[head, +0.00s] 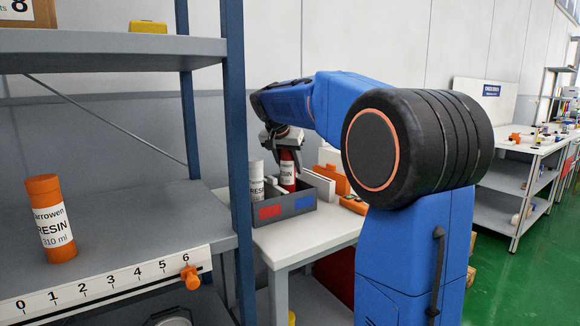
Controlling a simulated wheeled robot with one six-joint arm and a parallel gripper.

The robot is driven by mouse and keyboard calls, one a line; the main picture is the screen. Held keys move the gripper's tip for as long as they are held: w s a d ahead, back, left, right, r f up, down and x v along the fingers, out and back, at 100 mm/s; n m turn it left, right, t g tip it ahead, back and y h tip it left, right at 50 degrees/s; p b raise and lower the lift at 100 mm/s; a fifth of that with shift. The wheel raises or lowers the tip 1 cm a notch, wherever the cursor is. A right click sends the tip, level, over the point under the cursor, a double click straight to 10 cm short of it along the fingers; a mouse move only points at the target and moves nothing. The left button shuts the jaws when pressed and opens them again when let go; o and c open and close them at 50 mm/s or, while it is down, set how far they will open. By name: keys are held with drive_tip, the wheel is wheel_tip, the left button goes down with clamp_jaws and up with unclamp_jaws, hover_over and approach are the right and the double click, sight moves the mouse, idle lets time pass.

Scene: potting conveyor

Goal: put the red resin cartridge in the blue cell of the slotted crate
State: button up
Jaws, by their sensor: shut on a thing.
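The red resin cartridge (289,171) is upright in my gripper (287,154), which is shut around its upper part. The cartridge's lower end is hidden behind the front wall of the dark grey slotted crate (288,208). The crate's front bears a red label (270,211) at the left and a blue label (305,202) at the right. The cartridge shows behind the wall, a little left of the blue label. I cannot tell whether it touches the crate floor.
A white resin cartridge (256,174) stands in the crate's left part. The crate sits on a pale table (310,232) with orange items behind it. A shelf unit (110,250) at the left holds an orange resin cartridge (51,218); its blue post (237,150) rises near the crate.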

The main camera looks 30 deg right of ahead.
drive_tip(key=shift+f, duration=0.6)
drive_tip(key=o, duration=1.3)
drive_tip(key=shift+r, duration=0.1)
drive_tip(key=shift+r, duration=0.3)
drive_tip(key=v, duration=1.2)
drive_tip(key=shift+r, duration=0.25)
drive_tip(key=shift+s, duration=0.1)
